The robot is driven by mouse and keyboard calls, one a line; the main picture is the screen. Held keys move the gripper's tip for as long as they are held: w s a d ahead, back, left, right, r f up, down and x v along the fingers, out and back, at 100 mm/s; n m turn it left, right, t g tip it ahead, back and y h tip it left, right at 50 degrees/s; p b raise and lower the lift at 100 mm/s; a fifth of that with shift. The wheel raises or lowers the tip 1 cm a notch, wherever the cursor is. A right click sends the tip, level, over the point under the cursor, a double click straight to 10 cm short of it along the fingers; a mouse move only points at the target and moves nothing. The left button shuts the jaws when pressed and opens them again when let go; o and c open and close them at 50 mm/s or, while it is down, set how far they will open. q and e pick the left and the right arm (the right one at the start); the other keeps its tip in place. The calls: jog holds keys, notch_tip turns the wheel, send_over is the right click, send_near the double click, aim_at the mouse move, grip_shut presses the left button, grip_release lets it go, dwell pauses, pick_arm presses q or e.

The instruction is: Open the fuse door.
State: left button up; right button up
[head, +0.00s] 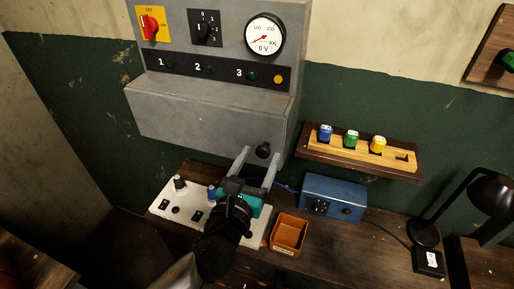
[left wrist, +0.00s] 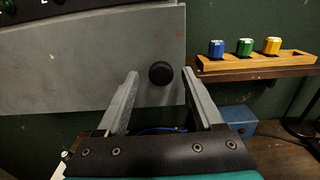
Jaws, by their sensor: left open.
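The fuse door (head: 200,108) is the grey metal front on the lower part of the wall cabinet, and it looks closed. Its round black knob (head: 263,150) sits near the lower right corner. In the left wrist view the door (left wrist: 80,65) fills the upper left and the knob (left wrist: 160,73) shows between the fingertips. My left gripper (head: 259,157) is open, one finger to each side of the knob. I cannot tell whether the fingers reach around it or stop short, and no contact shows. My right gripper is not in view.
A shelf (head: 330,160) with blue, green and yellow fuses stands right of the cabinet. Below are a white control panel (head: 160,209), an orange-brown tray (head: 288,233), a blue box (head: 334,197) and a black lamp (head: 490,190). Above the door are a red switch (head: 150,27) and a gauge (head: 265,35).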

pick_arm(q)
jog(key=shift+w+d, duration=0.1)
jog(key=shift+c, duration=0.5)
grip_shut()
dwell(1.0)
